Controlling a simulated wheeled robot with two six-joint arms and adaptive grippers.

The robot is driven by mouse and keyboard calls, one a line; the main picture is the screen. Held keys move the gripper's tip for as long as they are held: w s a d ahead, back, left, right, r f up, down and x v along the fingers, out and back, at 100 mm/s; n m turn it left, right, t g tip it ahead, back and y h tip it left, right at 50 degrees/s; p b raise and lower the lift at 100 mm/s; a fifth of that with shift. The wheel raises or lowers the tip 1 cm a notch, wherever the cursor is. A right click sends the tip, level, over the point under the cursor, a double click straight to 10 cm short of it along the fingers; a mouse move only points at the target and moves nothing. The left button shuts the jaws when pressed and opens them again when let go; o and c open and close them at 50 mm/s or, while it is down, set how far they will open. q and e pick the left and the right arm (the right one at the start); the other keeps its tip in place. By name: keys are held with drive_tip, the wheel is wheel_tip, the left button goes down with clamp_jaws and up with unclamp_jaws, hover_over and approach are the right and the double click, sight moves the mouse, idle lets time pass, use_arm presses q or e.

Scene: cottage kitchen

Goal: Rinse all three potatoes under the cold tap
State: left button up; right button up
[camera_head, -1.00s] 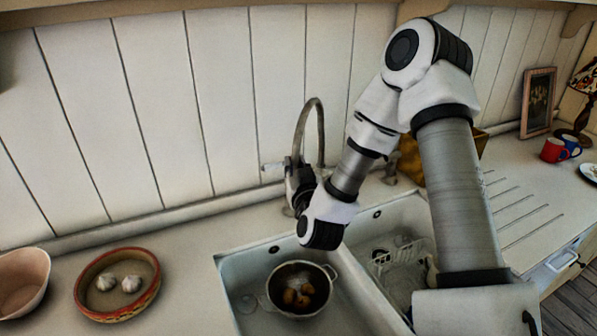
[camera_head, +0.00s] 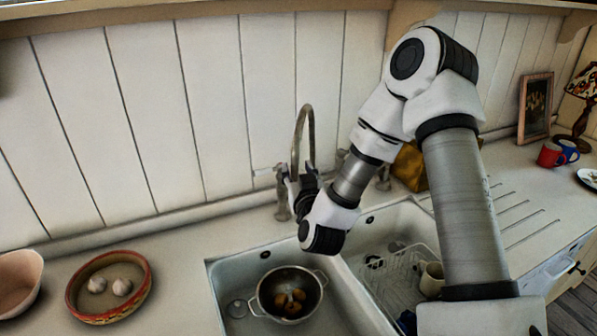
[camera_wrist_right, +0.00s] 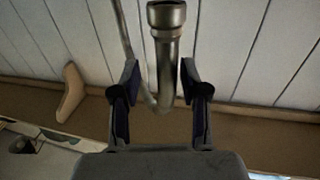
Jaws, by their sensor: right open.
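The brown potatoes (camera_head: 290,301) lie together in a two-handled metal colander (camera_head: 309,285) in the left sink basin (camera_head: 228,272). They are small and partly overlapping, so I cannot count them surely. The curved tap spout (camera_head: 297,135) rises behind the basins; no stream of water is clear. My right gripper (camera_head: 299,186) is at the tap's base, above and behind the colander, partly hidden by its own wrist. In the right wrist view the gripper (camera_wrist_right: 159,72) is open, with the metal spout (camera_wrist_right: 167,50) showing between its fingers; contact cannot be told. My left gripper is out of view.
The right basin (camera_head: 405,225) holds a white rack (camera_head: 398,268) and a cream mug (camera_head: 432,279). A bowl with garlic (camera_head: 80,313) and a pink bowl (camera_head: 15,282) stand at left. A red mug (camera_head: 549,154) is at far right. The ribbed drainer (camera_head: 515,215) is clear.

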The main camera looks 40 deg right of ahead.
sight(299, 132)
drive_tip(key=r, duration=0.9)
drive_tip(key=shift+s+d+r, duration=0.15)
drive_tip(key=shift+s+d, duration=0.05)
drive_tip(key=shift+d, duration=0.05)
drive_tip(key=shift+r, duration=0.3)
drive_tip(key=shift+w+a, duration=0.1)
drive_tip(key=shift+w, duration=0.05)
drive_tip(key=shift+f, duration=0.1)
